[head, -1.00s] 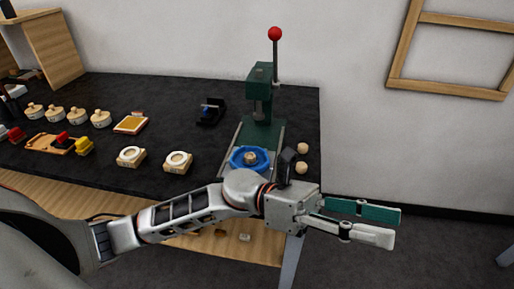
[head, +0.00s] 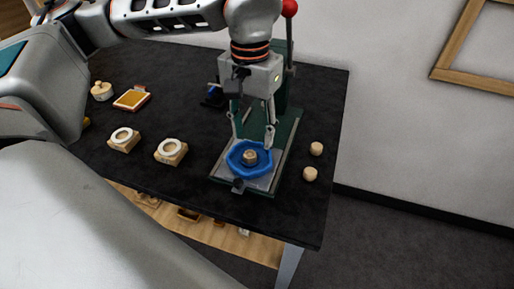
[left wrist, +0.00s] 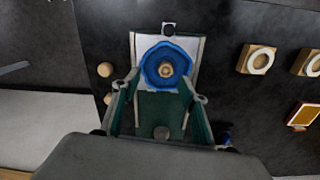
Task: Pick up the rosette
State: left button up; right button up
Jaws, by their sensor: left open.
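A small tan, gilt-looking piece, which I take for the rosette (head: 250,157), sits in the middle of a blue wavy-edged holder (head: 236,167) on the plate of a green press. The rosette also shows in the left wrist view (left wrist: 166,70), inside the blue ring (left wrist: 151,66). My left gripper (head: 252,136) points down just above the holder, open and empty, with its fingers apart on either side above the rosette. It does not touch the rosette as far as I can see. My right gripper is not in view.
The green press (head: 288,122) with its red-knobbed lever (head: 289,8) stands close behind my gripper. Two wooden knobs (head: 316,148) lie right of it. Two blocks with white rings (head: 171,151) and an amber pad (head: 131,99) lie to the left on the black tabletop (head: 205,190).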

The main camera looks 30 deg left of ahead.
aim_at(250, 154)
pick_arm(q)
jog(key=shift+w+a, duration=0.2)
jog(key=shift+a, duration=0.2)
jog(key=shift+f, duration=0.35)
jog(key=f, duration=0.6)
jog(key=shift+w+a+f+b, duration=0.1)
jog(key=shift+a+f+b, duration=0.2)
jog(key=shift+f+b, duration=0.1)
jog(key=shift+r, duration=0.1)
jog(key=c, duration=1.1)
